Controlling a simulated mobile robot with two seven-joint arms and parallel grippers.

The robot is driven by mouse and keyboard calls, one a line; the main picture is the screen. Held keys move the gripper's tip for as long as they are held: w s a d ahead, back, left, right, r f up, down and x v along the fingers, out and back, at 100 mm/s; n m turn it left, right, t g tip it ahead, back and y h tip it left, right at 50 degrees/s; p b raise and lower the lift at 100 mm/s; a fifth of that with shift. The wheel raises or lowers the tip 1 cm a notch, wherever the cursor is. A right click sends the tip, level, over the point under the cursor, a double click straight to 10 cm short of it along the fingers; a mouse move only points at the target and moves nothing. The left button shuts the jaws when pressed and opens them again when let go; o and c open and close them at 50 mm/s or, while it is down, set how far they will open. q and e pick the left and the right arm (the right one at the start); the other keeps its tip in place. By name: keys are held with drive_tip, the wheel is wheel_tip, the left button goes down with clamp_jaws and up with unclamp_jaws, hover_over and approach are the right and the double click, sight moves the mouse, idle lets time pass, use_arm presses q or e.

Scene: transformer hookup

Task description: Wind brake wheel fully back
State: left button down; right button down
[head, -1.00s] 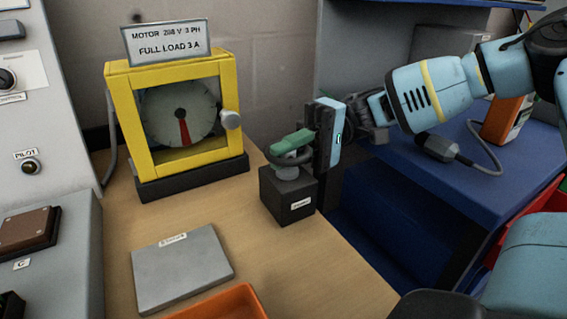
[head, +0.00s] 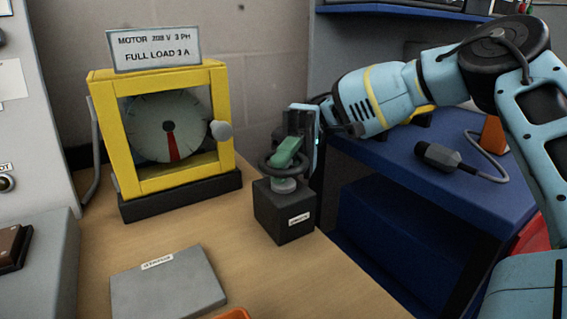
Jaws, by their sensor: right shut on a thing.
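The brake wheel (head: 267,166) is a dark ring with a green bar or handle (head: 286,153). It sits on a grey hub on top of a black labelled box (head: 284,212), on the wooden bench beside the yellow-framed motor dial. My right gripper (head: 294,143) comes in from the right and is shut on the wheel at its green part. Its fingers hide the back of the wheel. The dial (head: 154,125) has a red wedge or pointer aimed downward. My left gripper is not in view.
The yellow frame (head: 104,131) has a grey knob on its right side. A flat grey plate (head: 172,286) lies on the bench (head: 239,248), with an orange tray edge (head: 236,314) beside it. A blue table (head: 400,177) at right holds a dark connector on a cable.

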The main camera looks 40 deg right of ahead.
drive_tip(key=c, duration=1.5)
unclamp_jaws()
